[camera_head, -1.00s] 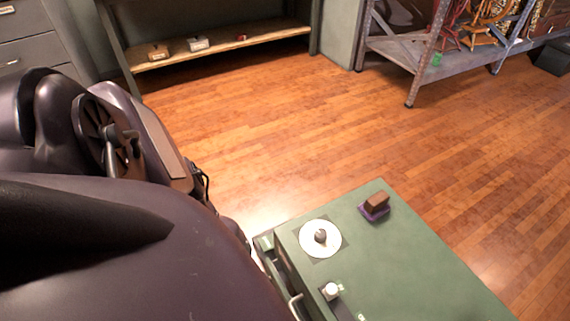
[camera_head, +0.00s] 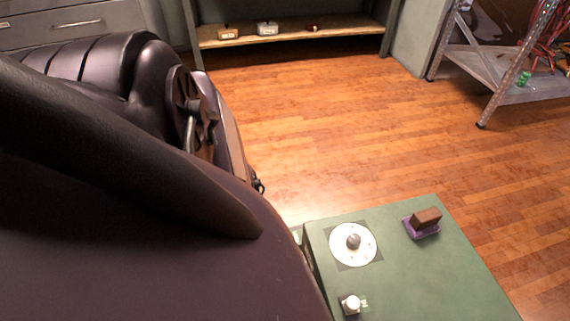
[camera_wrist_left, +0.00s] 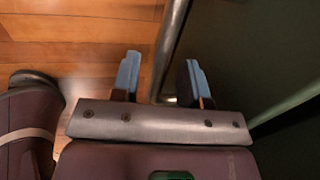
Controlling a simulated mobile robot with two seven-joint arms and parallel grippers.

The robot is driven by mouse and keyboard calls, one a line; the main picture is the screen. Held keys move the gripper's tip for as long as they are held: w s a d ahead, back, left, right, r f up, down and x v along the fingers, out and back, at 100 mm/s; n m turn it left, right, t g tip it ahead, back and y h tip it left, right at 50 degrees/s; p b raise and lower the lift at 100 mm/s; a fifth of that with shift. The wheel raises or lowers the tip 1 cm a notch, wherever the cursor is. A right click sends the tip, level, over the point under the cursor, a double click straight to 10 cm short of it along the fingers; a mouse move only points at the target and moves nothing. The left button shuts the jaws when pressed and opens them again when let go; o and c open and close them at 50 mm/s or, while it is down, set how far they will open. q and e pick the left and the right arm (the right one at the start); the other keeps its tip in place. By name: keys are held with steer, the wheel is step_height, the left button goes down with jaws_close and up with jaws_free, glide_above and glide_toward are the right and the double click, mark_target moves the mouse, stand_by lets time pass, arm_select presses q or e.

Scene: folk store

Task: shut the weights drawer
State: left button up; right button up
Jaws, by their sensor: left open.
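A green cabinet (camera_head: 420,280) stands at the lower right in the head view. In the left wrist view my left gripper (camera_wrist_left: 160,80) is open, with two blue-tipped fingers. A metal bar (camera_wrist_left: 172,40), which looks like a handle, runs between the fingertips in the picture; I cannot tell whether they touch it. A dark green panel (camera_wrist_left: 250,50) lies to its right. My right gripper is not in view.
On the cabinet top are a white dial (camera_head: 353,243), a white knob (camera_head: 350,304) and a brown block (camera_head: 426,217) on a purple base (camera_head: 421,231). A low shelf (camera_head: 300,38) stands at the back and a metal rack (camera_head: 500,75) at the right. The wooden floor (camera_head: 350,130) between is clear.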

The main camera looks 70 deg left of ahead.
arm_select(q)
steer(key=shift+w+f, duration=0.1)
steer(key=shift+w, duration=0.05)
jaws_close()
steer(key=shift+d, duration=0.1)
stand_by(0.3)
